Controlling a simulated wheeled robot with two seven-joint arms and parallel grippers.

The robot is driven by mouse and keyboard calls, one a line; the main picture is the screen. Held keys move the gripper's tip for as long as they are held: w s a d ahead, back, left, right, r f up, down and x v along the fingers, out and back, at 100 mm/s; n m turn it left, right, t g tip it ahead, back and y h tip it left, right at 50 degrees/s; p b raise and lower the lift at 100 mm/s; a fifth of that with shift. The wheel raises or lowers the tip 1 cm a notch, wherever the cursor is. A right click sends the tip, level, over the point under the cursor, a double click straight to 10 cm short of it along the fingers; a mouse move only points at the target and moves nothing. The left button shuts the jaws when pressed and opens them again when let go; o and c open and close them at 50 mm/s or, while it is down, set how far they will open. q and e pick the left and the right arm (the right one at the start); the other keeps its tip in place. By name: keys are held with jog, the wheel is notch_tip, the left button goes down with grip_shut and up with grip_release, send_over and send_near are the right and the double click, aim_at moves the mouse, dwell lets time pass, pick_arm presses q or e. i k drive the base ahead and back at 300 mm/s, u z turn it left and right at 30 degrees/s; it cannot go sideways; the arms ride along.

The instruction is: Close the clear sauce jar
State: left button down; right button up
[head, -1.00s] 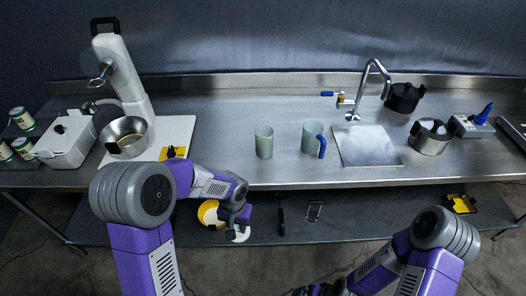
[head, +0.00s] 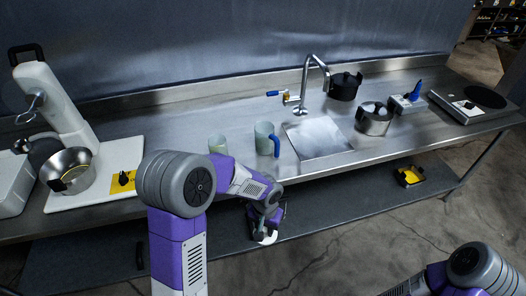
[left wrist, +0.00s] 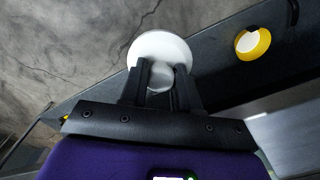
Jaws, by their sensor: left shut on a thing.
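A white round lid-like disc with a knob (left wrist: 158,45) is between the fingers of my left gripper (left wrist: 160,82) in the left wrist view. The fingers are shut on its knob. In the head view my left gripper (head: 266,228) hangs in front of the counter's front edge, below counter height, with the white lid (head: 262,239) partly showing under it. A pale translucent jar-like vessel (head: 217,143) stands upright near the counter's front, partly hidden by my left arm. A similar vessel with a blue handle (head: 264,138) stands right of it. I cannot tell which is the sauce jar.
The counter (head: 400,140) holds a sink (head: 318,135) with faucet, a black pot (head: 344,87), a steel pot (head: 374,119) and a hotplate (head: 480,98). A mixer (head: 55,95) and steel bowl (head: 70,172) stand left. A yellow-rimmed round item (left wrist: 252,42) lies below.

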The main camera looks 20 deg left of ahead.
aim_at(216, 142)
jog(key=z, duration=2.05)
jog(key=k, duration=1.65)
jog(key=u, duration=1.75)
